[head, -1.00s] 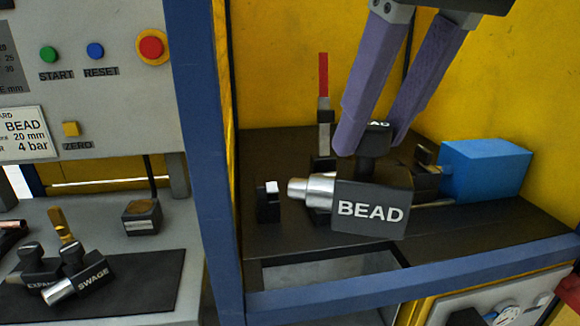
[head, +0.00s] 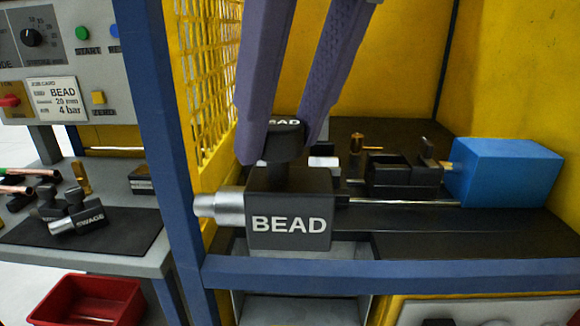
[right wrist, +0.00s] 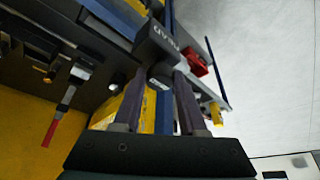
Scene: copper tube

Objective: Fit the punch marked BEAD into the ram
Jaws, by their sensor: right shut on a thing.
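My right gripper (head: 285,148) is shut on the knob of the dark punch marked BEAD (head: 290,200). The punch is upright, its label facing me and its silver nose (head: 218,206) pointing left. It hangs in front of the machine bed, close to the blue post. The punch also shows between the fingers in the right wrist view (right wrist: 157,48). The dark carriage (head: 400,175), which looks like the ram, sits behind and right of the punch, beside a blue block (head: 505,172). The punch appears apart from it, though it hides part of the bed. My left gripper is not in view.
A blue post (head: 170,130) and front rail (head: 400,275) frame the bed, with yellow mesh (head: 210,80) behind. On the left bench lie the SWAGE punch (head: 78,220), another dark punch and copper tubes (head: 25,188). A red bin (head: 90,300) is below.

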